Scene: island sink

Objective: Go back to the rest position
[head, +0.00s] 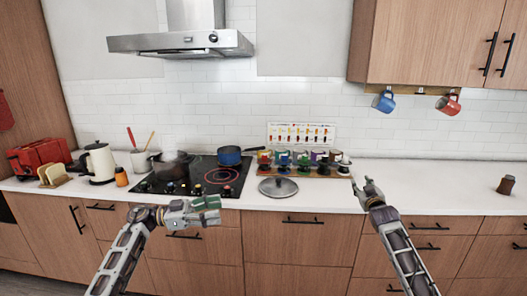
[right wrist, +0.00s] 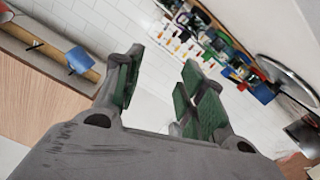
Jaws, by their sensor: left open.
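My left gripper (head: 208,211) is in front of the counter's front edge, below the stove in the head view. It is open and I see nothing in it. My right gripper (head: 362,186) is over the front edge of the counter, right of the pot lid. In the right wrist view my right gripper (right wrist: 162,72) has its green-padded fingers apart, with nothing between them. Both arms reach in from the bottom of the head view.
The black stove (head: 190,178) carries a blue pan (head: 229,156). A lid (head: 278,187) lies on the white counter (head: 430,180), near a rack of several colored cups. A kettle (head: 100,162) stands left. Blue (head: 384,102) and red (head: 449,105) mugs hang above. The right counter is mostly clear.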

